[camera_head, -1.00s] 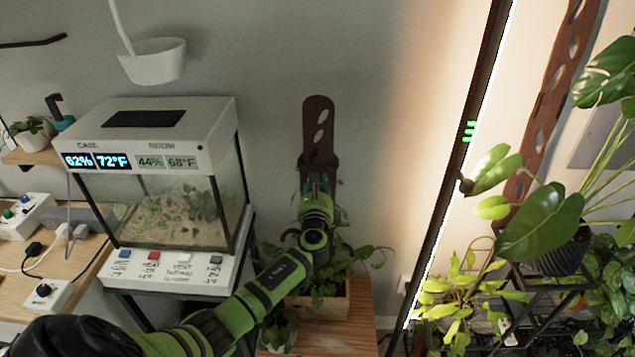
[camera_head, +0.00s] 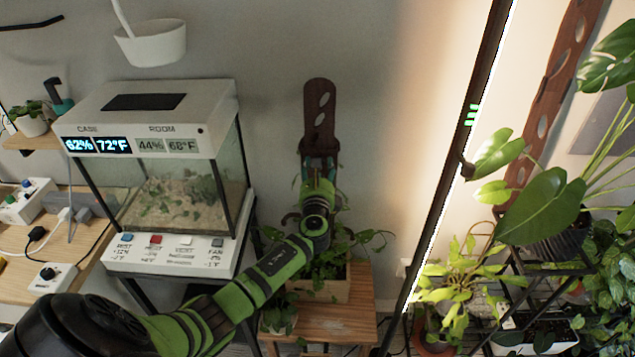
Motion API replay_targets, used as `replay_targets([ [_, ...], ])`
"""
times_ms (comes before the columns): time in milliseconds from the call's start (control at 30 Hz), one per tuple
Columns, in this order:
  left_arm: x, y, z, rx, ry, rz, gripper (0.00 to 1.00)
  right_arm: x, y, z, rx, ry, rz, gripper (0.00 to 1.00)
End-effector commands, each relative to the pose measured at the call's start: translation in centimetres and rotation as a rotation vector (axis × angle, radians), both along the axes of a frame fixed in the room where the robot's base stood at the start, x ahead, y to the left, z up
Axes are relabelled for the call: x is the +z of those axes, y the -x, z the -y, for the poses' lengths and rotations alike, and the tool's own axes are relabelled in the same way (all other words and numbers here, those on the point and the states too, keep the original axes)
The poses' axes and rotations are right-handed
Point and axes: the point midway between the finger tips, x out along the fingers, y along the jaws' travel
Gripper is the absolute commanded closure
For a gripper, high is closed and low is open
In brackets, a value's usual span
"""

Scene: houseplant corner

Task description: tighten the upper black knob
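My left gripper (camera_head: 319,163) reaches in from the lower left and is in front of a dark brown slat with oval holes (camera_head: 319,97). The slat stands upright behind a wooden planter box (camera_head: 325,288) of leafy plants. The fingers point away from me at the slat's lower part. My own wrist covers much of them, so I cannot tell whether they are open or shut, or touching anything. I cannot make out the upper black knob; the gripper may hide it. My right gripper is not in view.
A glass terrarium case (camera_head: 170,190) with a white lid stands to the left. A slanted lit light bar (camera_head: 455,170) and a black plant stand (camera_head: 520,285) are to the right. The planter rests on a wooden stool (camera_head: 350,315). Bare wall lies between slat and light bar.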

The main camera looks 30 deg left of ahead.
Motion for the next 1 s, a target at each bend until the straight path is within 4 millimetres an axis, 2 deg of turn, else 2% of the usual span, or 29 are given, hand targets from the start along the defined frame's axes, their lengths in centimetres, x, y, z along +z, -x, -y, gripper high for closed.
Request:
replay_targets([
  [500, -0.1, 8.2, 5.0, -0.001, 0.002, -0.002, 0.47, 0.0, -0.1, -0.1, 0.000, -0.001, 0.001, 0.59],
  [700, 0.0, 9.4, 5.7, 0.001, 0.001, 0.000, 0.47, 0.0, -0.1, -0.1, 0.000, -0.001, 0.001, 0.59],
  [1000, 0.0, 9.5, 5.8, 0.001, 0.001, 0.000, 0.47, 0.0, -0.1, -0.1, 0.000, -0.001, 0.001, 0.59],
])
